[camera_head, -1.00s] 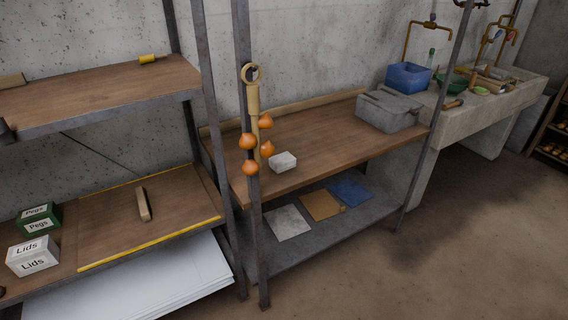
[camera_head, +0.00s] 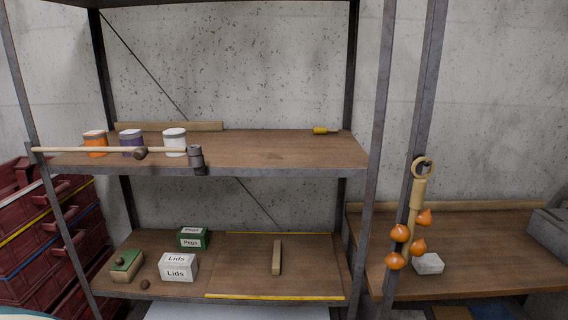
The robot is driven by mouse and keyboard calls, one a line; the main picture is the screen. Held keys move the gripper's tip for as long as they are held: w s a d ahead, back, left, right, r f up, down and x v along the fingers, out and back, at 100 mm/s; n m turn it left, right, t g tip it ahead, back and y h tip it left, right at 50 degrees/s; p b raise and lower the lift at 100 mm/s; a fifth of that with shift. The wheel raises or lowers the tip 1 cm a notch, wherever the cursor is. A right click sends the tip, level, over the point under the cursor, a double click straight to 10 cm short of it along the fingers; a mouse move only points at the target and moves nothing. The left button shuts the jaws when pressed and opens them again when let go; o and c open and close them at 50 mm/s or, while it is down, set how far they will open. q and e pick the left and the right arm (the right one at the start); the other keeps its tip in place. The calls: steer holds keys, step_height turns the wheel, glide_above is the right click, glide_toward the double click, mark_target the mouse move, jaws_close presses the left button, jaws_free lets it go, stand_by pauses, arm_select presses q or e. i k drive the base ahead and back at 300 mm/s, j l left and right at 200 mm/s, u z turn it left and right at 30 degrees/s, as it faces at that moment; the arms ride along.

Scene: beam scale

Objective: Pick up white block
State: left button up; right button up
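A small white block (camera_head: 429,263) lies on the wooden shelf at the right of the head view, beside a post hung with orange bulb-shaped things. It is apart from the wall and its top and front faces show. Neither of my grippers is in view, and nothing is seen touching the block.
The orange bulbs (camera_head: 399,233) on a wooden holder hang just left of the block. Metal posts (camera_head: 380,160) divide the shelves. A lids box (camera_head: 178,267), a pegs box (camera_head: 192,238) and a wooden bar (camera_head: 277,257) sit on the lower left shelf. A thin beam (camera_head: 90,150) crosses the upper shelf's front.

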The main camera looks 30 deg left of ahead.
mark_target(430, 263)
steer(key=i+l, duration=0.25)
steer(key=l, duration=0.15)
steer(key=i+l, duration=0.25)
steer(key=l, duration=0.2)
steer(key=i+l, duration=0.25)
steer(key=l, duration=0.15)
